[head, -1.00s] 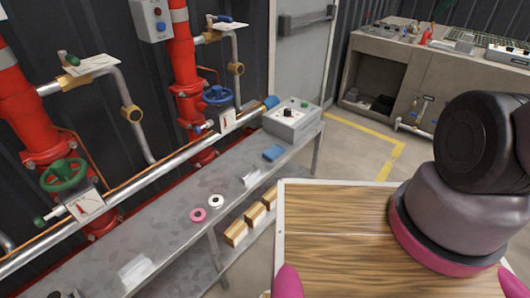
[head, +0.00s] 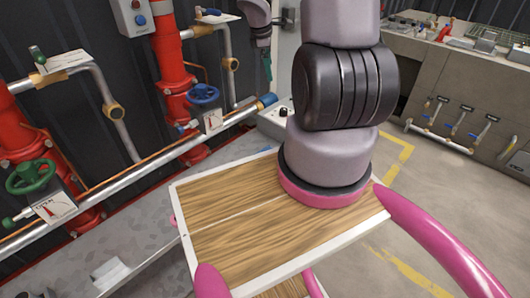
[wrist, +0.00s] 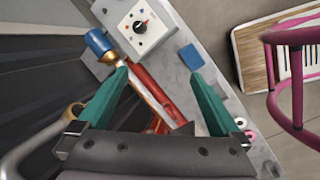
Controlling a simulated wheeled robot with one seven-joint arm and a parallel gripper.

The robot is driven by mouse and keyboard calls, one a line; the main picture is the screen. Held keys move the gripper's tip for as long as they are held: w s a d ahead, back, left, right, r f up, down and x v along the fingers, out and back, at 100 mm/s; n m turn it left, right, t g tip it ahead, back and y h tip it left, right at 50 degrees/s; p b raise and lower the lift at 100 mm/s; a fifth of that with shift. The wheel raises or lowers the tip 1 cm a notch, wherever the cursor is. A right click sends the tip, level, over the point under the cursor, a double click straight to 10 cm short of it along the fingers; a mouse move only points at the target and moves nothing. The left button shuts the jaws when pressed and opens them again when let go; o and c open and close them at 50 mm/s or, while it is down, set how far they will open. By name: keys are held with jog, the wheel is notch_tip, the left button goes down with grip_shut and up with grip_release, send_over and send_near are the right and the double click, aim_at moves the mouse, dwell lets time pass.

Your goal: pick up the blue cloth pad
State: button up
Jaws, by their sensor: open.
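The blue cloth pad (wrist: 191,57) lies flat on the grey metal bench (wrist: 212,47), in the upper middle of the wrist view. The pad shows just beyond the tip of the right finger, not between the fingers. In the head view my gripper (head: 267,66) is small and partly seen, raised above the far part of the bench near the wall pipes.
A grey control box (wrist: 138,24) with a knob stands on the bench beside the pad. A blue pipe end (wrist: 98,42) is near the left finger. Red pipes and a blue handwheel (head: 204,95) line the wall.

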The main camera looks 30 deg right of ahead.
jog(key=s+a+f+n+y, duration=0.1)
jog(key=f+n, duration=0.2)
jog(key=f, duration=0.7)
jog(key=s+a+f+n+g+y, duration=0.1)
jog(key=f+n, duration=0.2)
jog(key=f, duration=0.7)
jog(key=s+a+f+n+y, duration=0.1)
jog(key=f+n, duration=0.2)
jog(key=f, duration=0.7)
jog(key=shift+g, duration=0.4)
jog(key=shift+w+d+f, duration=0.1)
jog(key=shift+f, duration=1.45)
jog(key=shift+w+d+f, duration=0.1)
jog(key=shift+f, duration=1.45)
jog(key=c, duration=1.2)
jog(key=shift+r, duration=0.15)
